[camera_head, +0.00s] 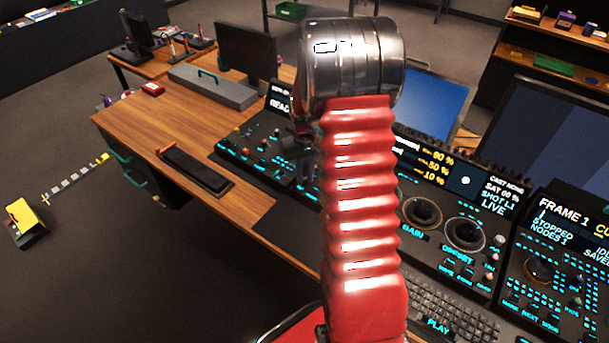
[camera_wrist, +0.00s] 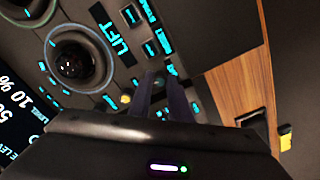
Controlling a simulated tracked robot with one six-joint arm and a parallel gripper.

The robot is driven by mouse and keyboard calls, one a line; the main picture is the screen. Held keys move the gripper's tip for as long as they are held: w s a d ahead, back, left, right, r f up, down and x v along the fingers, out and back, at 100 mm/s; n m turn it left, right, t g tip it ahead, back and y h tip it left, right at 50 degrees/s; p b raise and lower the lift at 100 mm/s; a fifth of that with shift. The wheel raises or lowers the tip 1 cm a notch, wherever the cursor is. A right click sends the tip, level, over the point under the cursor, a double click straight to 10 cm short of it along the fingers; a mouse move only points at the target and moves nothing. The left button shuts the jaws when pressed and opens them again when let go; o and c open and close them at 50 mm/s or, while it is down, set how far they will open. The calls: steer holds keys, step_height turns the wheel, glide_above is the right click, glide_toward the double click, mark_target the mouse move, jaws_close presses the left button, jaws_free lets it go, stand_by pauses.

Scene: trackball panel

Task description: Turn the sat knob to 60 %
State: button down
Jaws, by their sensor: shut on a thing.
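My gripper (camera_wrist: 162,84) is shut, its two dark fingers pointing down at the control panel (camera_wrist: 188,60) on what seems to be the sat knob. The knob is mostly hidden between the fingertips, and its label cannot be read. In the head view my gripper (camera_head: 304,165) is partly hidden behind my red arm, low over the console. The panel's screen (camera_head: 465,180) there shows a SAT line; its digits are small and look like 00 or 60. In the wrist view a trackball (camera_wrist: 83,58) labelled LIFT lies left of the fingers, and a yellow knob (camera_wrist: 125,99) lies close by.
Two more trackballs, at GAIN (camera_head: 421,211) and OFFSET (camera_head: 465,233), sit right of my arm. A keyboard (camera_head: 445,310) lies in front. Another panel (camera_head: 560,265) stands at right.

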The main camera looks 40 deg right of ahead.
mark_target(305, 178)
steer(key=shift+m, duration=0.5)
steer(key=c, duration=1.6)
jaws_free()
steer(key=shift+c, duration=0.2)
steer(key=shift+r, duration=0.1)
step_height(305, 178, up, 14)
steer(key=shift+f, duration=0.25)
